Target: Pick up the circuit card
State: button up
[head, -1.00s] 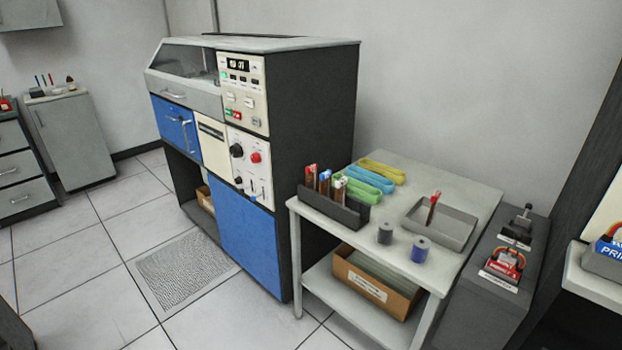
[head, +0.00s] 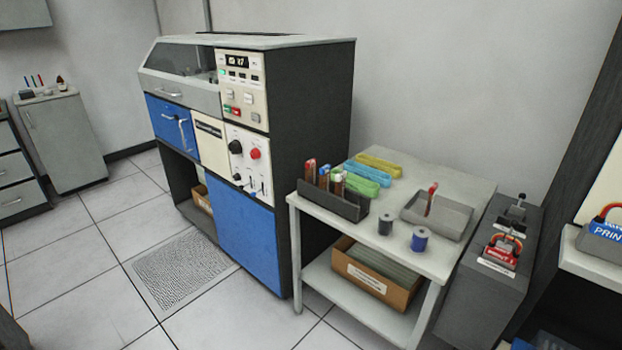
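A slim brown card with a red top (head: 430,199) stands upright, slightly tilted, in a shallow grey tray (head: 455,221) on the light grey table (head: 450,183). Several similar brown cards with red, blue and green tops (head: 324,180) stand in a dark rack (head: 349,209) at the table's left front. The view does not show which of these is the circuit card the task names. My gripper is not in view.
Two spools, one dark grey (head: 385,225) and one blue (head: 419,240), stand in front of the tray. Yellow, green and blue loops lie behind the rack. A tall machine (head: 310,150) borders the table's left, a dark grey cabinet (head: 482,295) its right. Floor is clear at front left.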

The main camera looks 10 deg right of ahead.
aim_at(310, 172)
jog(key=i+j+z, duration=0.1)
jog(key=i+j, duration=0.15)
jog(key=i+j+z, duration=0.15)
jog(key=j, duration=0.3)
jog(key=i+j+z, duration=0.1)
jog(key=i+j, duration=0.25)
jog(key=i+j+z, duration=0.1)
jog(key=i+j, duration=0.15)
jog(key=j, duration=0.2)
jog(key=i+j+z, duration=0.15)
jog(key=j, duration=0.3)
